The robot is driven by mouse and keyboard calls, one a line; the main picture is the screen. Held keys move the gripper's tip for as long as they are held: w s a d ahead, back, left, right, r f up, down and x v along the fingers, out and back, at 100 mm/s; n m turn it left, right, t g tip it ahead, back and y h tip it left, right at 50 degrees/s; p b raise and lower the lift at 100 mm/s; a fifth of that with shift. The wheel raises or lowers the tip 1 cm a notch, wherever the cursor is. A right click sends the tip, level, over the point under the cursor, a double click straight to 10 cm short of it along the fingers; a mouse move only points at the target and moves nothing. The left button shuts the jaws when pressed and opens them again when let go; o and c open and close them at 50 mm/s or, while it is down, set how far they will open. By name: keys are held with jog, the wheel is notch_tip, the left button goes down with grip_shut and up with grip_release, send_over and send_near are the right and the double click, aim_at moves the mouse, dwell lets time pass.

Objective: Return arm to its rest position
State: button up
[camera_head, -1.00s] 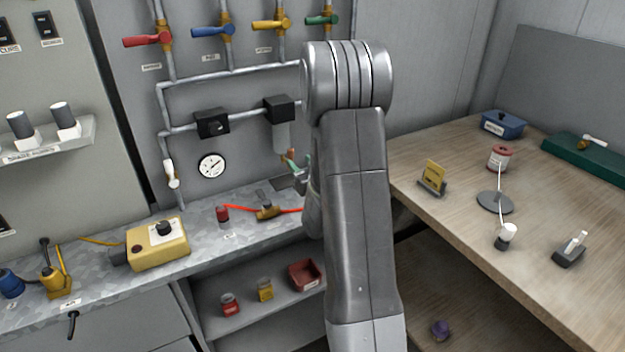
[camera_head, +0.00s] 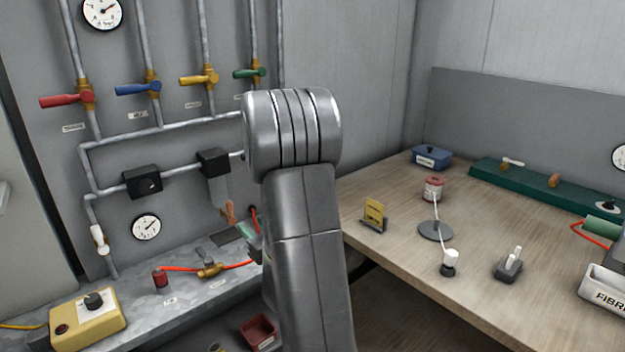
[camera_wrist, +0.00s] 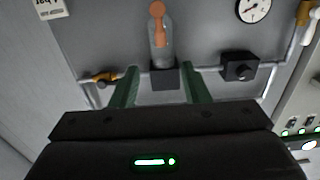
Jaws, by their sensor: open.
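My gripper (camera_wrist: 158,88) shows in the wrist view with its two green fingers apart and nothing between them. Beyond the fingers is the pipe wall, with a clear filter bowl (camera_wrist: 161,45) and a black block on the pipe. In the head view my grey arm stands upright in the middle and hides part of the metal bench and pipework. The gripper itself is mostly hidden behind the arm there; only a bit of green shows at its left edge.
Red (camera_head: 68,100), blue, yellow and green valves line the wall at left. A yellow control box (camera_head: 88,318) sits on the metal bench (camera_head: 200,290). The wooden table (camera_head: 400,270) at right holds a blue box (camera_head: 431,157), a spool stand (camera_head: 436,230) and a green rack (camera_head: 545,185).

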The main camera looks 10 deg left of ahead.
aim_at(231, 206)
jog(key=p+x, duration=0.4)
jog(key=x, duration=0.9)
jog(key=shift+w+a, duration=0.2)
jog(key=shift+a, duration=0.15)
